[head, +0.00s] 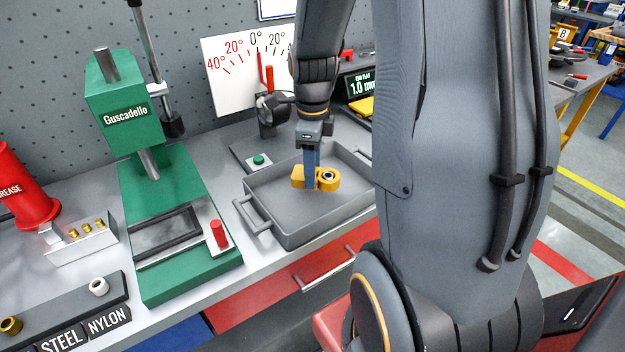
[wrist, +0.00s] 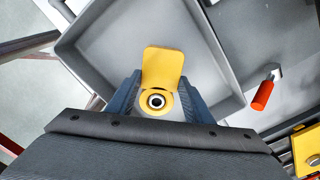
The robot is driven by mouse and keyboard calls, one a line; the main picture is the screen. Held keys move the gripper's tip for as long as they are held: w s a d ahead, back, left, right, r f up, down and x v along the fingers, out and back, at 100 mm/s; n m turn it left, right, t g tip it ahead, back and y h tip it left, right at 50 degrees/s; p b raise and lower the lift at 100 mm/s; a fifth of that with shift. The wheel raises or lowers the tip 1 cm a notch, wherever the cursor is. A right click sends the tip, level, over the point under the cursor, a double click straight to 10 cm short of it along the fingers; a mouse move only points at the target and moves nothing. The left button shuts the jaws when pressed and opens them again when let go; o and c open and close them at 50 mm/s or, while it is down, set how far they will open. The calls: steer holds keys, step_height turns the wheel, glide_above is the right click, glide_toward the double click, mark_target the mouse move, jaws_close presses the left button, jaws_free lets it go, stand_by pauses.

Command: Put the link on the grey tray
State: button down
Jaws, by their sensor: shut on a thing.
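The grey tray (head: 284,233) is a shallow box with side handles on the bench. The link is over the inside of the tray in both views. I cannot tell whether it touches the tray floor.
A green press (head: 180,225) stands left of the tray, with a red knob (head: 218,233) near it. A green button box (head: 259,160) and an angle-scale board (head: 240,70) are behind. A red drawer (head: 290,290) is below the bench edge. The tray floor looks otherwise empty.

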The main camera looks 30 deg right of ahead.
steer(key=shift+f+p, duration=0.35)
steer(key=shift+f, duration=1.75)
steer(key=shift+f, duration=0.1)
steer(key=c, duration=0.9)
jaws_free()
